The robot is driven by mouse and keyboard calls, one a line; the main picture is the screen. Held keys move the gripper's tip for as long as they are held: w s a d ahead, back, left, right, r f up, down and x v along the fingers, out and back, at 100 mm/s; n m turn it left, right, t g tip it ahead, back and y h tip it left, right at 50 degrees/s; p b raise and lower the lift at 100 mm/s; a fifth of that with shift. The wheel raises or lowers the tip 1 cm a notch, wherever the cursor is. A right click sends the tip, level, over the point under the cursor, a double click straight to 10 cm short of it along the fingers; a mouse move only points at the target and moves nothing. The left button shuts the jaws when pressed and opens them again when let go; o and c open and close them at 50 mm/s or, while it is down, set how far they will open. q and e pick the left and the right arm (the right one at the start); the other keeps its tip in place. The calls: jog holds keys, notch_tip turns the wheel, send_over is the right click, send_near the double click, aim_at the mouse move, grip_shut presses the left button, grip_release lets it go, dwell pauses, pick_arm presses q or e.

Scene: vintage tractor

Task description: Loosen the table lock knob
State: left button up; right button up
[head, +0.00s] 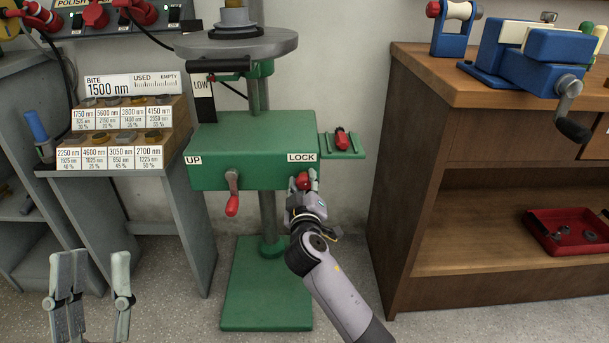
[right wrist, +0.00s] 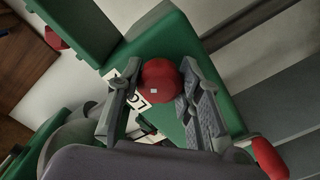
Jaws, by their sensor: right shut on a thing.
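The red table lock knob (head: 302,181) sits on the front of the green machine's box (head: 250,145), just below the white LOCK label (head: 302,158). My right gripper (head: 305,181) reaches it from below and is shut on the knob. In the right wrist view, the round red knob (right wrist: 160,82) lies between the two fingertips, with part of the LOCK label showing beside one finger. My left gripper (head: 95,285) is at the lower left, open and empty, well away from the machine.
A red-handled crank (head: 232,195) hangs at the box's left under the UP label. A small green side tray (head: 342,146) with a red item is at its right. A grey cabinet with labelled blocks (head: 120,140) is left; a wooden workbench (head: 400,120) is right.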

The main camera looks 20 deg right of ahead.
jog(key=shift+r+n+p, duration=0.2)
jog(key=shift+n+p, duration=0.7)
jog(key=shift+n, duration=0.3)
pick_arm(q)
jog(key=w+f+g+y+p, duration=0.1)
jog(key=w+f+g+y, duration=0.15)
jog(key=f+g, duration=0.2)
jog(key=w+f+g+y, duration=0.1)
jog(key=w+f+g, duration=0.3)
jog(key=f, duration=0.2)
pick_arm(e)
jog(key=shift+n, duration=0.8)
jog(key=n+p, duration=0.2)
jog(key=n, duration=0.1)
jog(key=shift+n, duration=0.3)
pick_arm(q)
jog(key=s+a+f+g+y, duration=0.1)
jog(key=s+f+g, duration=0.1)
jog(key=f, duration=0.4)
jog(key=s+a+f+g+y, duration=0.1)
jog(key=s+f+g, duration=0.1)
jog(key=f+g, duration=0.2)
jog(key=shift+a+f+n, duration=0.3)
jog(key=shift+f, duration=0.8)
jog(key=shift+g, duration=0.25)
